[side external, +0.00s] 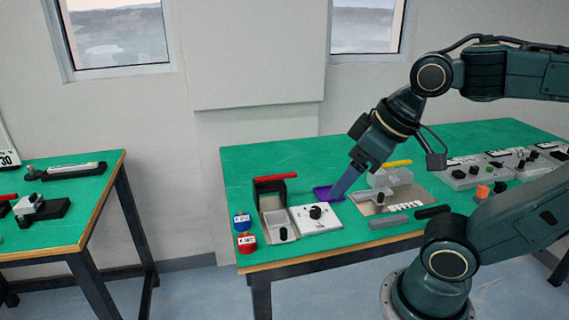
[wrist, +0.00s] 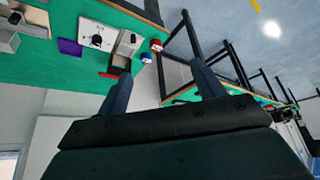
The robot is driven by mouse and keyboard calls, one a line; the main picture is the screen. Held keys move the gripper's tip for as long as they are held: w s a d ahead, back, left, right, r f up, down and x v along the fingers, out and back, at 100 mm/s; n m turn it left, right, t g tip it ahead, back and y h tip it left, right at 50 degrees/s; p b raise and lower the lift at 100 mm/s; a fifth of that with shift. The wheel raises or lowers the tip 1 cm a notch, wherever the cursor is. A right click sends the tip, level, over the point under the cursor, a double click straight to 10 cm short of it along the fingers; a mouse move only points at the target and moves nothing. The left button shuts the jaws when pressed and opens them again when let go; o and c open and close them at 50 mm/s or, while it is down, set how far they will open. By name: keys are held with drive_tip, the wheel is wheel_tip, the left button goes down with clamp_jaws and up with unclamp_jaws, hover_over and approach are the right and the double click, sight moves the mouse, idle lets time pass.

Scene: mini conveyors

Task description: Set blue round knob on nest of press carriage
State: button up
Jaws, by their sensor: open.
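A small blue round piece (side external: 242,221) with a white label stands at the table's front left corner; it also shows in the wrist view (wrist: 146,60). I cannot tell if it is the knob. A black press-like fixture with a red handle (side external: 271,179) stands at the left, with a grey carriage-like block (side external: 281,233) before it. A similar clear fixture with a yellow handle (side external: 397,163) has a grey block (side external: 367,198) in front. No nest detail is readable. My gripper (side external: 338,193) is open and empty, near the purple tray; its spread fingers show in the wrist view (wrist: 160,68).
A red round piece (side external: 247,243) stands beside the blue one. The purple tray (side external: 321,193) looks empty. A white plate with a black knob (side external: 316,212) lies in front. Grey control boxes (side external: 462,177) stand at right. Free green mat lies along the back.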

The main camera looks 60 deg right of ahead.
drive_tip(key=shift+o, duration=0.4)
drive_tip(key=shift+s+f, duration=0.1)
drive_tip(key=shift+s, duration=0.1)
drive_tip(key=shift+w, duration=0.1)
drive_tip(key=w+d+m+g, duration=0.35)
drive_tip(key=w+m, duration=0.65)
drive_tip(key=w, duration=1)
drive_tip(key=w+d+f+m+g, duration=0.1)
drive_tip(key=w+d+f+m, duration=0.2)
drive_tip(key=w+f+m, duration=0.2)
drive_tip(key=w+d+f+m+g, duration=0.1)
drive_tip(key=w+d+f+m, duration=0.3)
drive_tip(key=w+f, duration=0.5)
wheel_tip(320, 180, down, 2)
drive_tip(key=shift+d+m, duration=0.15)
drive_tip(key=shift+m, duration=0.25)
drive_tip(key=shift+w, duration=0.1)
